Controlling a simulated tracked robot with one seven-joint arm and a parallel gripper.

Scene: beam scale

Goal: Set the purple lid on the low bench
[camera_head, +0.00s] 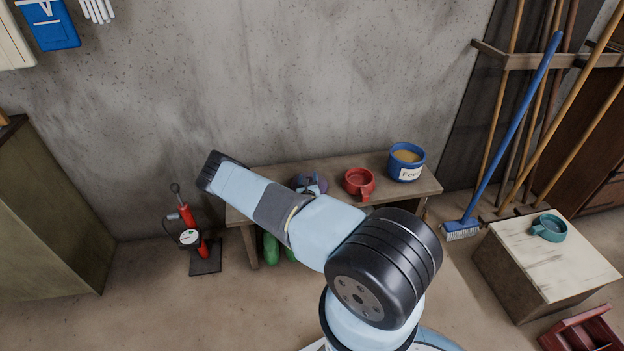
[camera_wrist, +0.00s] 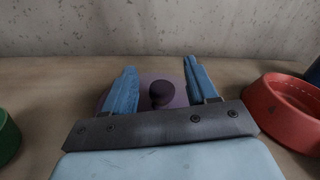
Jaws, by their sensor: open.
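The purple lid (camera_wrist: 161,95) has a dark round knob and appears to lie flat on the wooden top of the low bench (camera_wrist: 50,82). In the head view the lid (camera_head: 321,182) is partly hidden by my arm and fingers, towards the middle of the bench (camera_head: 412,187). My gripper (camera_wrist: 160,70) is open, with one blue finger on each side of the knob. I cannot tell whether the fingers touch the lid. The gripper body hides the lid's near edge.
A red mug (camera_head: 359,183) stands close to the right of the lid, with a blue labelled pot (camera_head: 407,163) beyond it. A green object (camera_wrist: 6,137) is at the left in the wrist view. The concrete wall (camera_head: 270,80) rises behind the bench.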

